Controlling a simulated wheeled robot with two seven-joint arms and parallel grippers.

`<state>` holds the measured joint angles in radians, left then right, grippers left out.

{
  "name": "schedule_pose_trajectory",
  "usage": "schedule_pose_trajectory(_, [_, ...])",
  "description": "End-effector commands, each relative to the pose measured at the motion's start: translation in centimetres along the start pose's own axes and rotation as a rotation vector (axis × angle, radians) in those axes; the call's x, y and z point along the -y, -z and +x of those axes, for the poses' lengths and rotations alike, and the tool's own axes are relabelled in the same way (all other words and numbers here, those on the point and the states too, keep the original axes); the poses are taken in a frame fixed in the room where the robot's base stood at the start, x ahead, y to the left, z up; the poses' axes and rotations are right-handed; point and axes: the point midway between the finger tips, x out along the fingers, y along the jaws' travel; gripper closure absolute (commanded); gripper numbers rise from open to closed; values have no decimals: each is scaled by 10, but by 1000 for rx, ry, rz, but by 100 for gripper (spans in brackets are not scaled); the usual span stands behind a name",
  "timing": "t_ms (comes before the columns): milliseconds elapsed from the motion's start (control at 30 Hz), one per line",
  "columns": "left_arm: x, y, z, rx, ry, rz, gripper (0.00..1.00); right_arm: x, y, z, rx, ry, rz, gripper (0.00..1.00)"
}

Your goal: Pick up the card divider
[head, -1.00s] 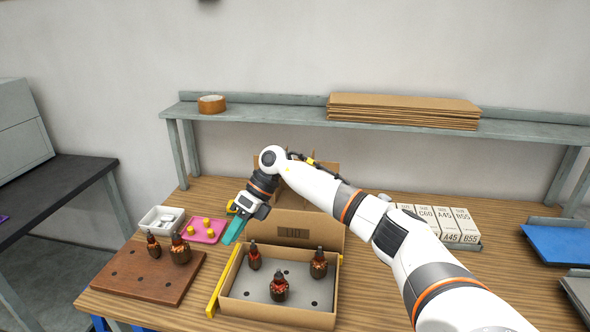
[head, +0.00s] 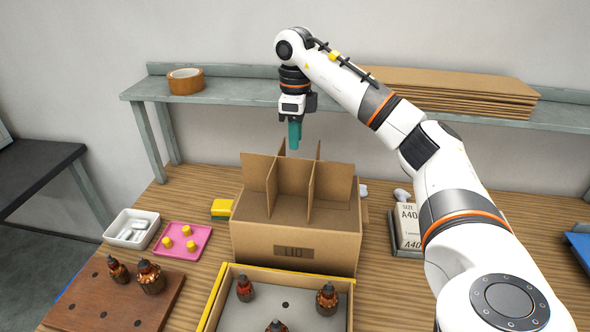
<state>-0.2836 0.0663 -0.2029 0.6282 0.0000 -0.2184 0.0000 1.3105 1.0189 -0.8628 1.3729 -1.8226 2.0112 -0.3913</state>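The card divider (head: 294,178) is a set of brown cardboard panels that cross each other. It stands upright on the cardboard box part marked "LID" (head: 270,238), in the middle of the table. My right gripper (head: 294,146) points down with its teal fingers just above the divider's back panels, near the middle. No cardboard shows between the fingers. They overlap from this angle, so their gap is hidden. My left gripper is out of view.
A tray with copper-wound armatures (head: 224,287) sits in front of the lid. To the left are a brown wooden block (head: 110,312), a pink mat (head: 168,246) and a white bin (head: 119,230). A shelf (head: 232,98) with tape (head: 186,86) and flat cardboard (head: 450,90) runs behind.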

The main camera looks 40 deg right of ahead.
Motion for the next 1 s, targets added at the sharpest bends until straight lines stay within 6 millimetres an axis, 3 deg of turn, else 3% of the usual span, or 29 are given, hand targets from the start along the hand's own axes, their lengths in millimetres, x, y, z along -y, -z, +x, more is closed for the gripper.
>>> schedule_pose_trajectory(100, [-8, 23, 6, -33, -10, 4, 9, 1, 0, 24, 4, 5, 0, 71])
schedule_pose_trajectory(267, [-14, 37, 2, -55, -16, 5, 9, 1, 0, 46, 3, 3, 0, 71])
schedule_pose_trajectory(533, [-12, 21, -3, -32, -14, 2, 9, 1, -1, 66, 2, 3, 0, 71])
schedule_pose_trajectory(700, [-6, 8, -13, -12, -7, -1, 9, 4, -2, 91, 3, 5, -1, 71])
schedule_pose_trajectory(833, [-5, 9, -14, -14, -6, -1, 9, 4, -2, 107, 1, 3, 1, 71])
schedule_pose_trajectory(1000, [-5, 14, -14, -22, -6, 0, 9, 3, -2, 112, -1, 2, 1, 71])
